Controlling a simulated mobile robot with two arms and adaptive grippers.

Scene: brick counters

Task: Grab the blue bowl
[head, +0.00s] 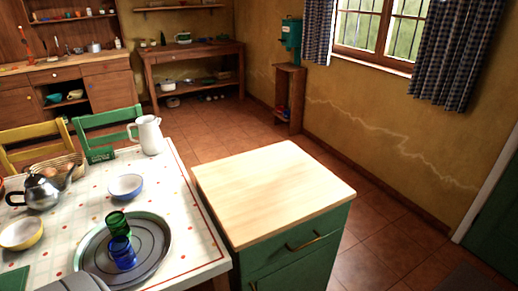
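The blue bowl (126,187), blue outside and pale inside, stands upright on the table with the dotted white cloth (185,232). It sits behind the round grey tray (158,262) and left of the table's right edge. Nothing covers it, and it looks empty. Neither of my grippers is in view. A smooth grey shape, cut off at the bottom edge, is too partial to name.
A green glass (117,223) and a blue glass (123,253) are on the tray. A white pitcher (149,136), a metal kettle (42,191) and a yellow bowl (21,234) share the table. A green cabinet with a bare wooden top (270,190) stands at right.

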